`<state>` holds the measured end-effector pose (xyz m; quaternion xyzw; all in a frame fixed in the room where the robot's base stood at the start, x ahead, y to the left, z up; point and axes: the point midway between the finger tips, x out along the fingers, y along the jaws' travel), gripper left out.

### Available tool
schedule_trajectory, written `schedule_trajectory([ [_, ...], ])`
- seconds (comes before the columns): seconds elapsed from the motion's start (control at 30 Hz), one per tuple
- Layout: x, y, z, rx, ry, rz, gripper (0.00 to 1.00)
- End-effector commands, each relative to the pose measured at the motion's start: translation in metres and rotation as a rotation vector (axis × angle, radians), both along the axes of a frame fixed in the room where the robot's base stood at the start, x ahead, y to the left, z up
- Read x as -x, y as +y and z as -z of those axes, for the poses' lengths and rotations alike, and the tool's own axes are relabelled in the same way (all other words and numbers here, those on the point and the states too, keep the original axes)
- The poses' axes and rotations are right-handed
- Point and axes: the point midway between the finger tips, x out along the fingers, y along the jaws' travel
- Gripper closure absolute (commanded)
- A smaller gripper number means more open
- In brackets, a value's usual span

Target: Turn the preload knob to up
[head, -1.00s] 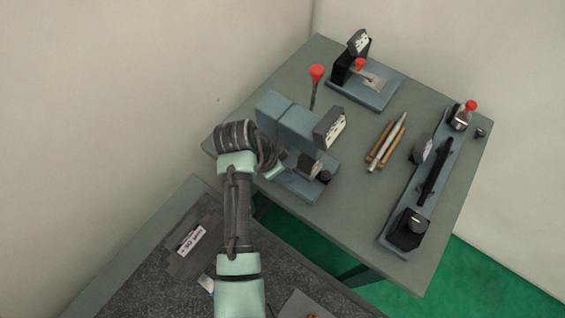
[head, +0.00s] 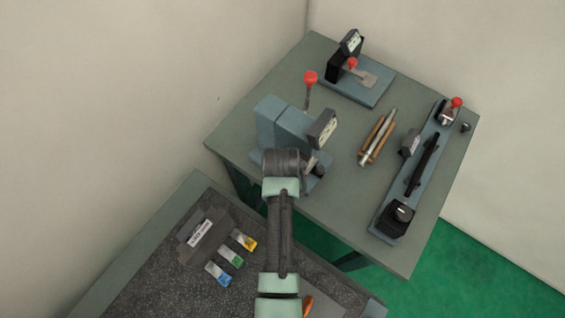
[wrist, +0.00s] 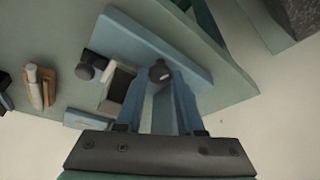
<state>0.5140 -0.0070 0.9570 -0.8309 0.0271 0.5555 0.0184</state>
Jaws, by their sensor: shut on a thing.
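A blue-grey press-like fixture (head: 268,125) with a gauge (head: 323,128) and a red-tipped lever (head: 310,78) stands at the table's near left. In the wrist view, my gripper (wrist: 161,76) reaches down to the fixture's base plate (wrist: 125,35). Its fingertips are shut on a dark round knob (wrist: 160,70), seemingly the preload knob; no mark on it is readable. In the head view, my gripper and this knob are hidden behind my wrist. A second dark knob (wrist: 85,71) sits beside a small block (wrist: 117,88); it also shows in the head view (head: 319,170).
Wooden-cradled rods (head: 376,140) lie right of the fixture. A long blue rail unit (head: 415,165) stands at the right, a smaller lever fixture (head: 355,80) at the back. A dark bench (head: 160,270) with coloured tags is in front, across a gap over green floor.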

Motion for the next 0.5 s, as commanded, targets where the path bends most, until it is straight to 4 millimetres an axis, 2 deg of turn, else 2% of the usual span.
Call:
schedule_trajectory([
  [0.2,-0.0021,-0.0027,-0.0026,0.001,-0.006,-0.149,1.0],
  [0.5,-0.0024,-0.0036,-0.0022,0.002,-0.007,-0.269,1.0],
])
